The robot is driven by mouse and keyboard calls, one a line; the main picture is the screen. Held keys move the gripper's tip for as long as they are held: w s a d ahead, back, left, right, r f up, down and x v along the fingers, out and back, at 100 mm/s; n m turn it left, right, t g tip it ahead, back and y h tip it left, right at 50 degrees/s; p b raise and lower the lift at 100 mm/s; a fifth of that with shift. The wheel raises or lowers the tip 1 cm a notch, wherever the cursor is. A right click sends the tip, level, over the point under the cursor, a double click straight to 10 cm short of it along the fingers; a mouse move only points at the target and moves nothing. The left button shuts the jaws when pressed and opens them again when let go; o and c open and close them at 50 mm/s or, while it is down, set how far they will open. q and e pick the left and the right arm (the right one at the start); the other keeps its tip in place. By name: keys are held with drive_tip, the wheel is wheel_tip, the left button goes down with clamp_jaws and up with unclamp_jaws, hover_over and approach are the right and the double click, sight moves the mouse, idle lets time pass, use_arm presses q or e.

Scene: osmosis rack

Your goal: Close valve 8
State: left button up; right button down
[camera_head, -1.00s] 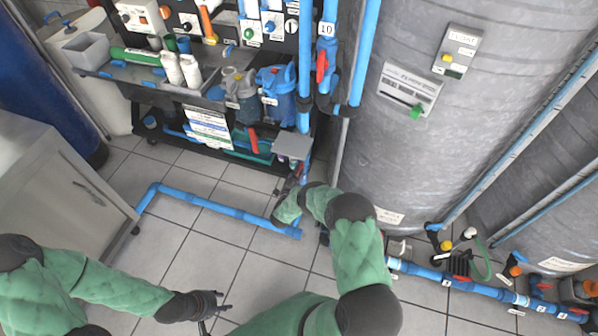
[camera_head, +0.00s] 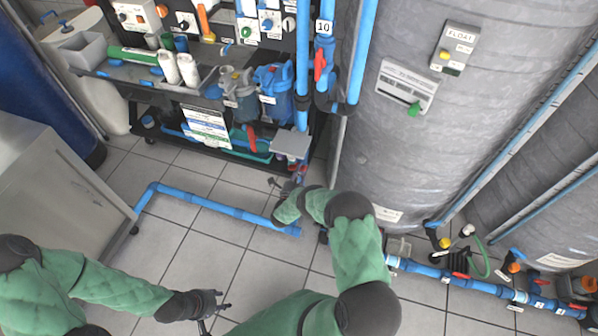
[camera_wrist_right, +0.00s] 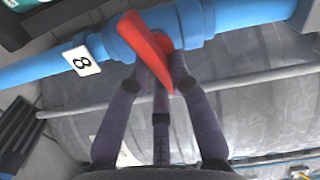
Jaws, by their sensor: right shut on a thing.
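In the right wrist view, valve 8 shows a red lever handle (camera_wrist_right: 150,55) on a blue pipe (camera_wrist_right: 245,17), slanting across the pipe. A white tag marked 8 (camera_wrist_right: 80,60) is beside it on the pipe. My right gripper (camera_wrist_right: 160,80) is shut on the handle, with its dark fingers around it. In the head view my right gripper (camera_head: 290,182) is low beside the vertical blue pipe, and hides most of the valve there. My left gripper (camera_head: 222,302) is open and empty above the floor at the bottom.
A large grey tank (camera_head: 400,150) stands right of my right gripper. A rack (camera_head: 120,90) with filter housings stands behind. A blue floor pipe (camera_head: 215,207) runs to the left. Another valved pipe (camera_head: 480,287) lies at right. Tiled floor (camera_head: 160,245) is clear at front left.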

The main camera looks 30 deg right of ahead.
drive_tip(key=shift+f+m, duration=0.25)
drive_tip(key=shift+m, duration=1.65)
drive_tip(key=c, duration=1.1)
unclamp_jaws()
drive_tip(key=v, duration=1.2)
